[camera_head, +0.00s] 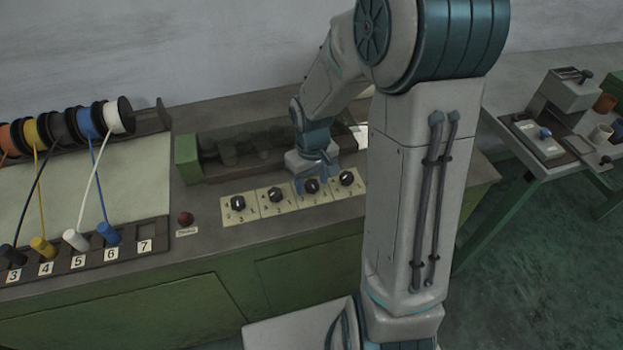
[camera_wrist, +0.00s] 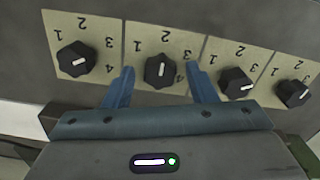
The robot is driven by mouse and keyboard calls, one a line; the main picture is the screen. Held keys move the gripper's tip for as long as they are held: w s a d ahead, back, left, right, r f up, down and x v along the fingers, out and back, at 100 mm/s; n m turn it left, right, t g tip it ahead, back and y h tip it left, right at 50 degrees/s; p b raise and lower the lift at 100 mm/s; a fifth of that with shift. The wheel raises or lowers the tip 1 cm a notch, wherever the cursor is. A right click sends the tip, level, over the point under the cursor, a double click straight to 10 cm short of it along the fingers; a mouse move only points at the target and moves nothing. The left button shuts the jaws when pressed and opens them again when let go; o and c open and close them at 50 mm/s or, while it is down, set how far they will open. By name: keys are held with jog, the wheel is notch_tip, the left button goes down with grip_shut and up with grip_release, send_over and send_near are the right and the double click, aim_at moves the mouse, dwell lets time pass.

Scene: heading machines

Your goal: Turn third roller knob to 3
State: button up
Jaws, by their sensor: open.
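The third roller knob (camera_head: 312,186) is black and round with a pale pointer line, on a cream plate numbered around it. In the wrist view, the knob (camera_wrist: 160,71) is second from left, since the row runs reversed there. Its pointer line stands upright, toward the 2. My gripper (camera_head: 312,181) is open, over this knob in the head view. In the wrist view its blue fingers (camera_wrist: 160,80) stand one on each side of the knob, with a gap on both sides. The fingertip depth is hard to judge.
Similar knobs (camera_head: 276,194) (camera_head: 238,203) (camera_head: 347,178) flank it closely in the row. A clear-covered machine with a green end block (camera_head: 187,158) stands behind. A red button (camera_head: 186,218) and wire spools (camera_head: 117,115) are to the left. Another bench (camera_head: 520,165) stands right.

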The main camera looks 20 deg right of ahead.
jog(key=c, duration=1)
jog(key=shift+m+b, duration=0.35)
jog(key=shift+m, duration=0.05)
jog(key=shift+m+b, duration=0.4)
jog(key=shift+m, duration=0.3)
jog(key=m+b, duration=0.1)
jog(key=m, duration=0.2)
jog(key=m+b, duration=0.1)
jog(key=m, duration=0.5)
jog(key=shift+w+r+b, duration=0.1)
jog(key=shift+b, duration=0.25)
jog(key=shift+m, duration=0.4)
jog(key=o, duration=1)
